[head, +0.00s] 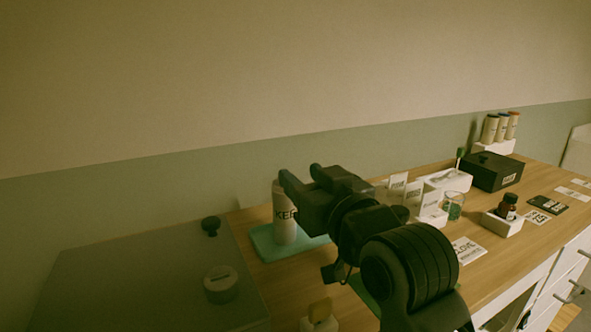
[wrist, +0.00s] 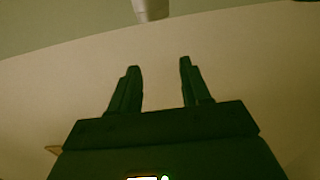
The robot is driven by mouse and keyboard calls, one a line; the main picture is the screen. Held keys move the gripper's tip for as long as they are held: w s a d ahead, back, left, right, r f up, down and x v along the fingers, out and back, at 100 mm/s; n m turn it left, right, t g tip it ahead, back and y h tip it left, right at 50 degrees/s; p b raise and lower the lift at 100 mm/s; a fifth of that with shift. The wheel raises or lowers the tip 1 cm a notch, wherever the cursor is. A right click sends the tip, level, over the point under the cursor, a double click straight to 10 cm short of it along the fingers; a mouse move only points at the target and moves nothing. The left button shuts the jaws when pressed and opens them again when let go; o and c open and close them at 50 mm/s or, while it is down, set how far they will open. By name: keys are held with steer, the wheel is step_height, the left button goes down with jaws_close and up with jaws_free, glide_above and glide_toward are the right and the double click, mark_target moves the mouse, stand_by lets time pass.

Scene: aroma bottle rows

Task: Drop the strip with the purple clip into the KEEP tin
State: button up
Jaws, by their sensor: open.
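A white cylindrical tin (head: 285,229) with dark lettering beginning "KE" stands upright on a teal mat (head: 268,246). My gripper (head: 301,175) is beside the tin's upper part in the head view, and its fingers partly overlap it there. In the wrist view my gripper (wrist: 159,65) is open, with nothing between the fingers. A pale cylindrical object (wrist: 151,9) shows beyond the fingertips at the top edge, cut off by the frame. I cannot make out a strip with a purple clip in either view; my arm hides part of the table.
To the right are a glass with green contents (head: 454,206), a brown bottle (head: 507,208) in a white block, a black box (head: 491,171) and several cards. Three capped bottles (head: 501,128) stand at the back. A round slotted container (head: 220,284) is at the left.

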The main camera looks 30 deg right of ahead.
steer(key=s, duration=0.4)
steer(key=shift+w, duration=0.1)
